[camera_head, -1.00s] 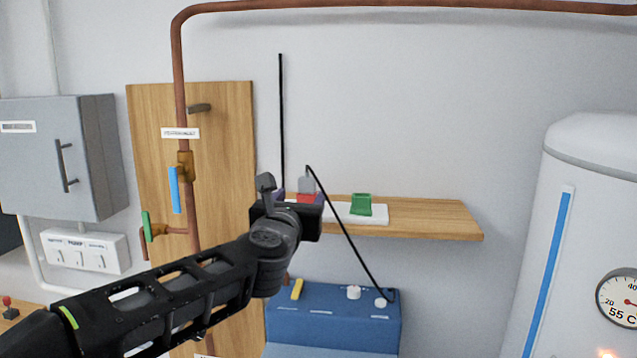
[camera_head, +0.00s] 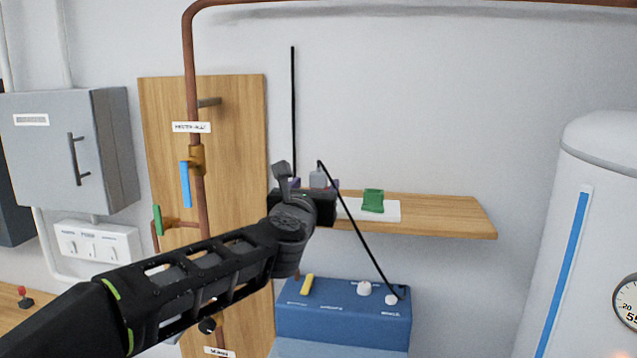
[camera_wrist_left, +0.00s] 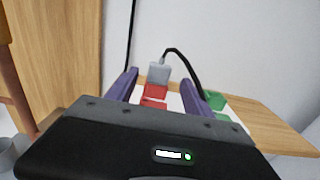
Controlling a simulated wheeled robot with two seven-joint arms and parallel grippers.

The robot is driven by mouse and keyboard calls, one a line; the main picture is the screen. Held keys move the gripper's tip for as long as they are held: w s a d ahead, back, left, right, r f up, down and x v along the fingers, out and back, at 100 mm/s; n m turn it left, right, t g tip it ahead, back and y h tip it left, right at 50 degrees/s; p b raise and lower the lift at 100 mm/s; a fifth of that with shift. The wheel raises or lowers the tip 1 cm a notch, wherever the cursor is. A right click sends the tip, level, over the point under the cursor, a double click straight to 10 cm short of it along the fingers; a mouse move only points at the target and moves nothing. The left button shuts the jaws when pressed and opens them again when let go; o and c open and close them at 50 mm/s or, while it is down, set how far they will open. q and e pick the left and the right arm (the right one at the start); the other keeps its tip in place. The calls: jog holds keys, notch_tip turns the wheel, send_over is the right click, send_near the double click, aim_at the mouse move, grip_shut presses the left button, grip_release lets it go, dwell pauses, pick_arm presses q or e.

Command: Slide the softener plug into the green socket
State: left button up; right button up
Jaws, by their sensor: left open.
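The grey plug (camera_head: 318,178) stands upright on the shelf, with a black cord from its top. In the left wrist view the plug (camera_wrist_left: 159,73) is in the red socket (camera_wrist_left: 154,92), which my gripper hides in the head view. The green socket (camera_head: 373,201) is to the right on the white plate (camera_head: 392,211); it is partly behind a finger in the wrist view (camera_wrist_left: 215,101). My left gripper (camera_wrist_left: 160,78) is open, its purple fingers on either side of the plug and apart from it. My right gripper is not in view.
The plug's cord (camera_head: 352,220) slants down across the shelf front to the blue softener unit (camera_head: 343,325). The wooden shelf (camera_head: 450,217) is clear on its right. A wooden panel with copper pipes (camera_head: 204,215) stands left; a white tank (camera_head: 610,190) stands right.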

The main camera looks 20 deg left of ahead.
aim_at(317, 180)
pick_arm(q)
jog(key=shift+w, duration=0.1)
jog(key=shift+w+a, duration=0.15)
jog(key=shift+w, duration=0.15)
jog(key=p+x, duration=0.2)
jog(key=x, duration=0.1)
jog(key=shift+w+a, duration=0.1)
jog(key=shift+w, duration=0.25)
jog(key=shift+w+a, duration=0.1)
jog(key=shift+w, duration=0.25)
jog(key=shift+c, duration=0.4)
grip_shut()
